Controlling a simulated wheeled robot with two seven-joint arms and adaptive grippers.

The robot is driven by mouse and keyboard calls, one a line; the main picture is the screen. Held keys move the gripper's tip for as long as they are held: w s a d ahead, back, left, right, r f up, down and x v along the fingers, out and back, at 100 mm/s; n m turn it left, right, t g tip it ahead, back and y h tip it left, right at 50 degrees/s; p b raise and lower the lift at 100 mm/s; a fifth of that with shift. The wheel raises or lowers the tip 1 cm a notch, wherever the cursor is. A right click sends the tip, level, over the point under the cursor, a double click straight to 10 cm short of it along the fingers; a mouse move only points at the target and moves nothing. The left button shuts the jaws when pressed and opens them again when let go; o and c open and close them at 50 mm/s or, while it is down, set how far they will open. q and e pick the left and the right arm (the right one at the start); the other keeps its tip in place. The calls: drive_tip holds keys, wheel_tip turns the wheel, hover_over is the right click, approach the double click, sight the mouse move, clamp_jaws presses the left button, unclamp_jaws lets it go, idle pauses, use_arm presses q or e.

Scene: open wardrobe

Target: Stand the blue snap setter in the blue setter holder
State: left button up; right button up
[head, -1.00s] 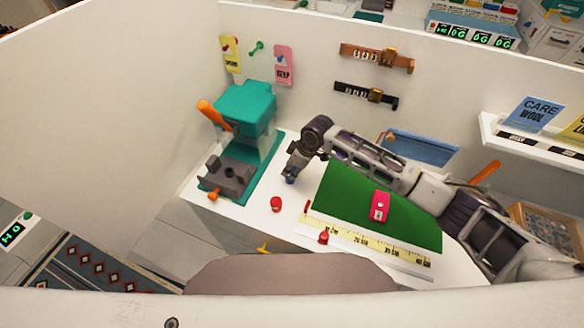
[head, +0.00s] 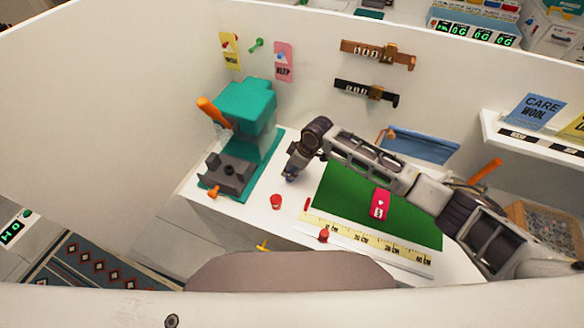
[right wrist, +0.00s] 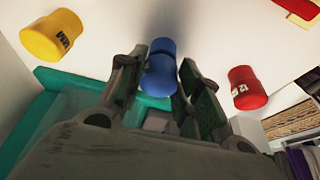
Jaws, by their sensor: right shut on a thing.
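My right gripper (head: 291,174) is over the white worktop, between the teal press and the green mat. In the right wrist view its fingers (right wrist: 162,62) are shut on the blue snap setter (right wrist: 158,78), a short blue cylinder. A rounded blue part (right wrist: 162,46) shows at its far end. I cannot tell whether that part belongs to the setter or to the blue setter holder. No separate blue holder can be made out in the head view, where the gripper hides most of this spot. My left gripper is not in view.
A yellow piece (head: 263,245) is at the front edge. The teal press (head: 246,103) stands left. A pink item (head: 380,203) lies on the green mat (head: 338,200).

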drive_tip(key=shift+f, duration=0.5)
drive_tip(key=o, duration=1.2)
drive_tip(key=shift+v, duration=5.95)
drive_tip(key=shift+s, duration=0.1)
drive_tip(key=shift+s+a+f, duration=0.1)
